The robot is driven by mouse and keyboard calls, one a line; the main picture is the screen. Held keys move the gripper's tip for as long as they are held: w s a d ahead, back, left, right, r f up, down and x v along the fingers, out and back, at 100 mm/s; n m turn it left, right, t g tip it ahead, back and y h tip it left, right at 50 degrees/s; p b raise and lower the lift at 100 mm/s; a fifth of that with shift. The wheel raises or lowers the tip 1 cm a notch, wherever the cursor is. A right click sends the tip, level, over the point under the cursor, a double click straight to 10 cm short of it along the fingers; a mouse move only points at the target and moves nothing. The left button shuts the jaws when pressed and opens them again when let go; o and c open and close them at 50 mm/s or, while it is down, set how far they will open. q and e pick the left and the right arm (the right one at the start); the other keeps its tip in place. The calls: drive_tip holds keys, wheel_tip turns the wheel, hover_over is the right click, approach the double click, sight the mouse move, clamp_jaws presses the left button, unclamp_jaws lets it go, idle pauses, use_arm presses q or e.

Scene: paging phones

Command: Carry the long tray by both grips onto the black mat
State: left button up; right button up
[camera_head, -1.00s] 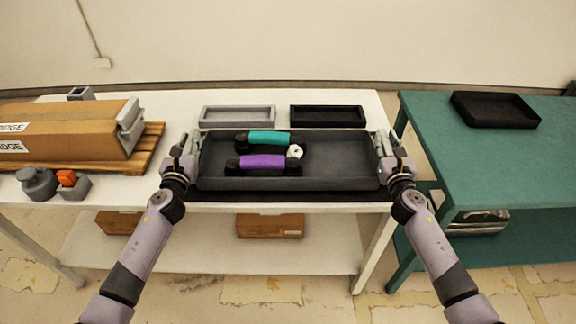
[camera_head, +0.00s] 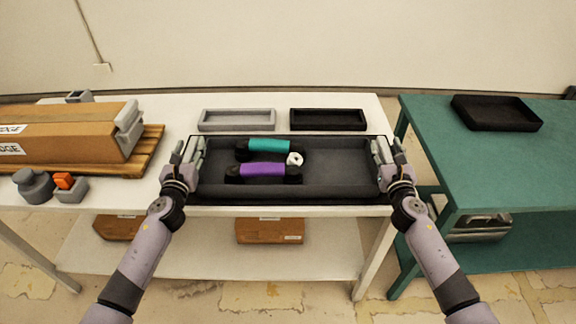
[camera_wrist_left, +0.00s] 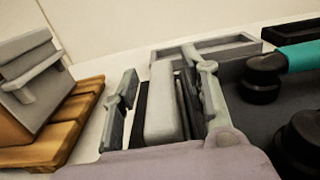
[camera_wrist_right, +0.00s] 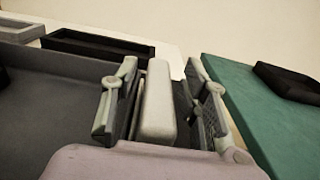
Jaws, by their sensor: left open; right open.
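The long dark grey tray (camera_head: 335,165) sits level at the front of the white table, over the place of the black mat. A teal-banded handset (camera_head: 269,146), a purple-banded handset (camera_head: 262,170) and a white roll (camera_head: 294,159) lie in the tray.
A grey shallow tray (camera_head: 237,120) and a black one (camera_head: 328,119) stand behind on the white table. A carton (camera_head: 75,135) on a wooden pallet and small grey parts (camera_head: 36,186) are at left. A teal table (camera_head: 500,165) with a black tray (camera_head: 496,112) is at right.

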use_arm(q)
drive_tip(key=s, duration=1.1)
drive_tip(key=shift+s, duration=0.4)
use_arm(e)
drive_tip(key=s, duration=1.2)
